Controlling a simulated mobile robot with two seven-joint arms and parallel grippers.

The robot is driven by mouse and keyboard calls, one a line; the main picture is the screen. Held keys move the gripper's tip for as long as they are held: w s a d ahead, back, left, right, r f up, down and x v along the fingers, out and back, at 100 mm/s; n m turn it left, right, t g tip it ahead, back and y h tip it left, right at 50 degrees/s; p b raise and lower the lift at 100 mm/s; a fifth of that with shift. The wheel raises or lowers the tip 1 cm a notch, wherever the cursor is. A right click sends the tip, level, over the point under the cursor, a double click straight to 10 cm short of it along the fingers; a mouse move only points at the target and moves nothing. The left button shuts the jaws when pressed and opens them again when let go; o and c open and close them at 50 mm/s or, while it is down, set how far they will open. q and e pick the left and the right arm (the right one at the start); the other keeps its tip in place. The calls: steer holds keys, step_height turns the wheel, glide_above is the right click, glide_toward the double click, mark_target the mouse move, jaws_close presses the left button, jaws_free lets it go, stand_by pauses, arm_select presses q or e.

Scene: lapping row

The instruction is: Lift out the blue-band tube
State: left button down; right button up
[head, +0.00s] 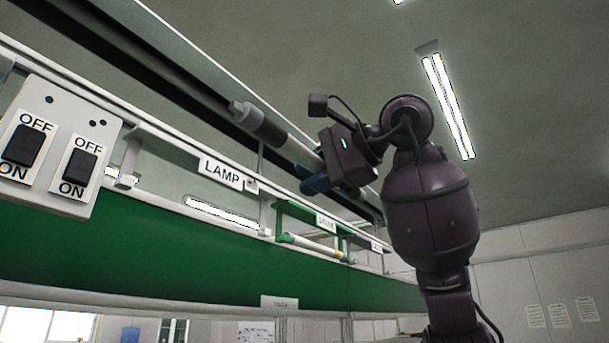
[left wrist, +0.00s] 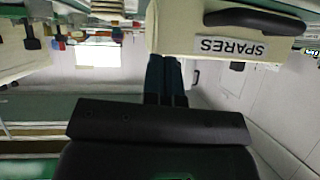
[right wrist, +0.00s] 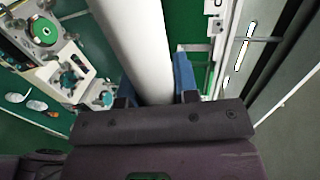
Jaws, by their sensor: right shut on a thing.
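A long pale tube with a grey end (head: 262,124) slants along the lamp fixture in the head view. My right gripper (head: 318,172) is shut around it near the fixture's middle. In the right wrist view the white tube (right wrist: 140,45) runs up between the blue fingers. I cannot make out a blue band on it; the gripper hides part of the tube. My left gripper (left wrist: 167,75) shows only in the left wrist view, with its fingers together and nothing visible between them.
A second tube with a yellow band (head: 312,246) lies in a green holder (head: 292,212) below. A switch panel (head: 55,140) and a LAMP label (head: 221,173) are on the fixture. A SPARES box (left wrist: 230,35) is ahead of my left gripper.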

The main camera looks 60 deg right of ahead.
steer(key=shift+f+v, duration=0.25)
steer(key=shift+v, duration=0.85)
